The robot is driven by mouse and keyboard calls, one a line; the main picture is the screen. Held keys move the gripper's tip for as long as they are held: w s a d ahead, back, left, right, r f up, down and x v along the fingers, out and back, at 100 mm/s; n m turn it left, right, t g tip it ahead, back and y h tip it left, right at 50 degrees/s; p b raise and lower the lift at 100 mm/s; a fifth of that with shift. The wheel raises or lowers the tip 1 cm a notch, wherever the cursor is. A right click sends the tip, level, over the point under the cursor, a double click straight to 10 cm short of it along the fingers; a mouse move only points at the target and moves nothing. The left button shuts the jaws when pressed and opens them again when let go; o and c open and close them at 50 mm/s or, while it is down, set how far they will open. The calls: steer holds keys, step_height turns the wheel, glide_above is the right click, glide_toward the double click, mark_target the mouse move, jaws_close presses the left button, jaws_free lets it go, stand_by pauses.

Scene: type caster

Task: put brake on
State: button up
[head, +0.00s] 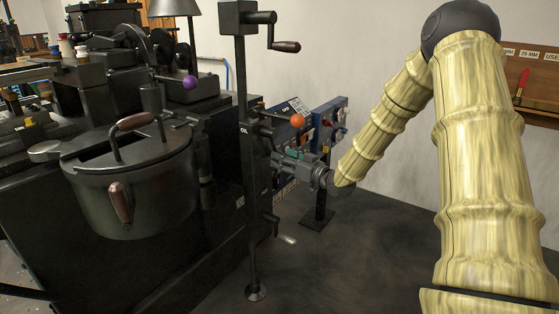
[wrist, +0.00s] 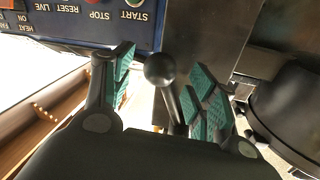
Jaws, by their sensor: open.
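A dark lever with a round ball knob (wrist: 160,69) stands between the two fingers of my gripper (wrist: 163,78) in the wrist view. Its shaft runs down close to the right finger; I cannot tell whether they touch. My gripper is open, with teal pads on both fingers. In the head view my gripper (head: 287,157) is beside the machine, just right of the upright black post. The dark knob cannot be made out there. No label marks any lever as the brake.
A blue control panel (wrist: 85,18) with START, STOP and RESET markings is close to my fingers. The black post (head: 243,150) carries a crank handle (head: 285,46). An orange knob (head: 297,121) and a purple knob (head: 189,82) stick out nearby. A lidded pot (head: 130,195) is at left.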

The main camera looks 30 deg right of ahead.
steer(key=shift+x, duration=1.2)
steer(key=shift+c, duration=0.2)
